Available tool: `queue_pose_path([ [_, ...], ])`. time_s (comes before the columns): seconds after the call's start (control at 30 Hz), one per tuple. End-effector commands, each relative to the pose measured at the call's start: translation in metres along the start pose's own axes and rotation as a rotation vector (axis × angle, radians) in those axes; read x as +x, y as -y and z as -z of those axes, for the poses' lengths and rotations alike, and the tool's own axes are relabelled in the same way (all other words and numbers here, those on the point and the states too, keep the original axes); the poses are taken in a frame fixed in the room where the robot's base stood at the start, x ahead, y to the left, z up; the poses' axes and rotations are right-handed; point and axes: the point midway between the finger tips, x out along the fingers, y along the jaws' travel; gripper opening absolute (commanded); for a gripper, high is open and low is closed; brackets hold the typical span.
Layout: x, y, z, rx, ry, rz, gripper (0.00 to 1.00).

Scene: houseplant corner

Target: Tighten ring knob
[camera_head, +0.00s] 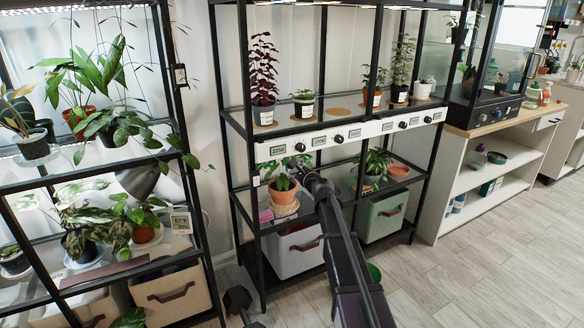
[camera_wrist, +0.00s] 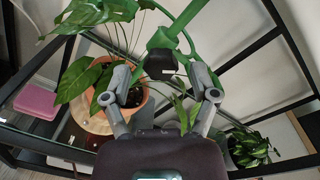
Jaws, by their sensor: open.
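In the wrist view a green support piece (camera_wrist: 165,42) with curved arms reaches across the upper middle. A dark, blocky knob-like part (camera_wrist: 161,63) sits on it; I take this as the ring knob but cannot tell for sure. My gripper (camera_wrist: 160,94) is open, its two grey fingers apart on either side below that part, with nothing held. In the head view my gripper (camera_head: 302,166) is at the shelf's lower level, by a leafy plant in a terracotta pot (camera_head: 282,191). The same pot shows at left in the wrist view (camera_wrist: 124,112). The green piece is not clear in the head view.
The black shelf rack's white panel (camera_head: 355,132) with several dials is just above my gripper. Another plant (camera_head: 373,165) stands to the right. A pink stack (camera_wrist: 37,100) lies to the left. Storage boxes (camera_head: 292,250) sit below. Open floor (camera_head: 480,260) is at right.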

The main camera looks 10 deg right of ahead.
Motion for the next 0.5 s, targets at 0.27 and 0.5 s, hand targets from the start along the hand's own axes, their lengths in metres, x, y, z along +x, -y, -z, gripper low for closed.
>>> queue_pose_path([
  [0.27, -0.020, -0.002, -0.001, -0.317, -0.007, 0.013, 0.76],
  [0.5, -0.037, -0.004, -0.002, -0.634, -0.018, 0.024, 0.76],
])
